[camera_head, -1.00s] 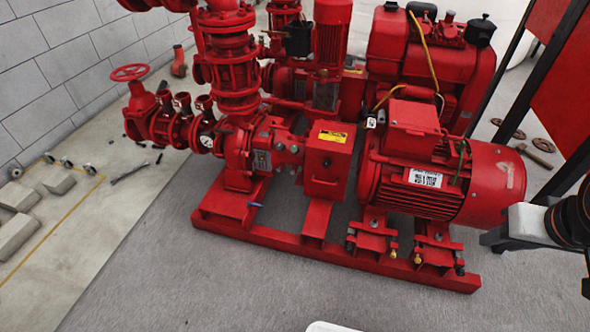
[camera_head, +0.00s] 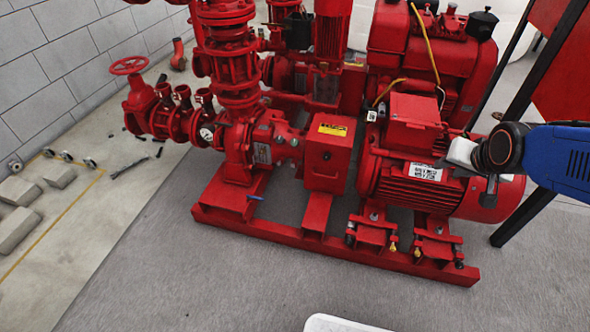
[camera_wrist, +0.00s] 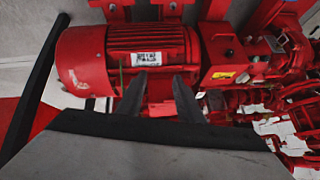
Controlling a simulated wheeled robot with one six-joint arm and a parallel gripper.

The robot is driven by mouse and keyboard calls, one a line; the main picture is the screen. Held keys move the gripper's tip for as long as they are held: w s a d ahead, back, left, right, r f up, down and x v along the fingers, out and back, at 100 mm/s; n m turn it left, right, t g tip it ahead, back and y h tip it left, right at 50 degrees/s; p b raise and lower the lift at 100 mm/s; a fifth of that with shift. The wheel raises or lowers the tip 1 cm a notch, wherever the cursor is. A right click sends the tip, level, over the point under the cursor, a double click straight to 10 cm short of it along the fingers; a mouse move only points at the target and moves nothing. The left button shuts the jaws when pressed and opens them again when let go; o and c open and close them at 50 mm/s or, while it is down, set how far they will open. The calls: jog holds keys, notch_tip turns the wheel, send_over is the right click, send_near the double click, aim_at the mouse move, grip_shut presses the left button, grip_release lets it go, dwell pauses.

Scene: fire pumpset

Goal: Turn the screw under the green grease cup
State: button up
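The red motor (camera_head: 405,180) lies on the pump base, with a white label (camera_head: 425,172) on its side. A thin green strip (camera_wrist: 121,74) shows on the motor in the wrist view; I cannot tell whether it belongs to the grease cup. I cannot make out the screw. My gripper (camera_head: 446,167) is in front of the motor's right part in the head view and covers some of it. In the wrist view my gripper (camera_wrist: 158,92) has its two dark fingers apart with nothing between them, pointing toward the motor.
The red base frame (camera_head: 335,247) carries the pump (camera_head: 243,150) and a coupling box (camera_head: 328,155). A dark post (camera_head: 545,85) with a red panel stands at the right.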

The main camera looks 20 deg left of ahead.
jog(key=w+a+f+m+t+y, duration=0.1)
jog(key=w+a+f+t+y, duration=0.1)
jog(key=w+a+f, duration=0.65)
jog(key=m+t+y, duration=0.2)
jog(key=m+y, duration=0.2)
jog(key=y, duration=0.4)
send_near(293, 167)
jog(key=x, duration=0.8)
jog(key=shift+w+a, duration=0.2)
jog(key=shift+w, duration=0.15)
jog(key=shift+f, duration=0.1)
grip_shut()
